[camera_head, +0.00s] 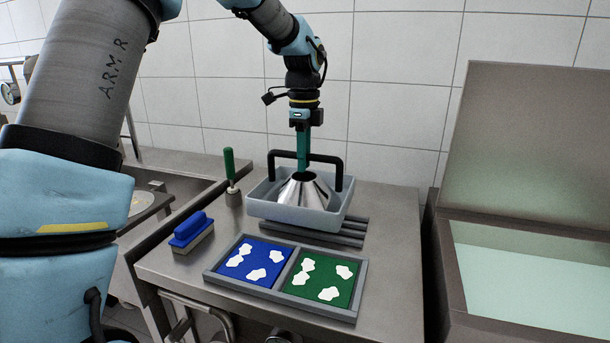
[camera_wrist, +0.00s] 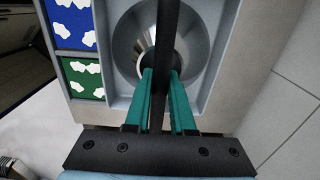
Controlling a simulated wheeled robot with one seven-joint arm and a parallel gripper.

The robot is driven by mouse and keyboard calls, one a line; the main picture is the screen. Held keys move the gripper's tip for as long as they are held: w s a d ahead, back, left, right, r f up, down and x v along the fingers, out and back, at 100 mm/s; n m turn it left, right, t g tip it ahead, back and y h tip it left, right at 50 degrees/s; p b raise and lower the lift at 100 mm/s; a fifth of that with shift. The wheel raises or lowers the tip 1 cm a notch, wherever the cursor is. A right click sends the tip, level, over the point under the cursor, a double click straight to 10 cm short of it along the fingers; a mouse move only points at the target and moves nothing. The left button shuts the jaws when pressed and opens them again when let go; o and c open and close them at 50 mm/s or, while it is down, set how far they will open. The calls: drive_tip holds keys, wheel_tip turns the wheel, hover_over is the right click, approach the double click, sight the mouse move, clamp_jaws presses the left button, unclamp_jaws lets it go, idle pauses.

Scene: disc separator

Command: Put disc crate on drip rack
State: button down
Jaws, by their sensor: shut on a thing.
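The disc crate (camera_head: 283,212) is a pale grey-blue open box with a black bar handle over it and shiny metal cone discs (camera_head: 304,191) inside. My gripper (camera_head: 303,168) has its teal fingers shut on the crate's black handle. In the wrist view, the gripper (camera_wrist: 160,82) closes on the dark handle bar (camera_wrist: 167,40) above the round metal discs (camera_wrist: 134,44). The drip rack (camera_head: 346,233) is a set of grey bars on the steel counter, under and to the right of the crate. I cannot tell whether the crate touches the bars.
A grey tray (camera_head: 283,291) with a blue and a green panel, both with white patches, lies in front of the crate. A blue brush (camera_head: 189,233) and a green-handled brush (camera_head: 231,178) are to the left. An open steel tank (camera_head: 530,278) with pale green liquid stands at right.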

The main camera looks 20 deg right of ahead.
sight(304, 176)
drive_tip(key=shift+f+p, duration=0.35)
drive_tip(key=shift+f, duration=1.7)
drive_tip(key=c, duration=0.8)
unclamp_jaws()
drive_tip(key=shift+o, duration=0.2)
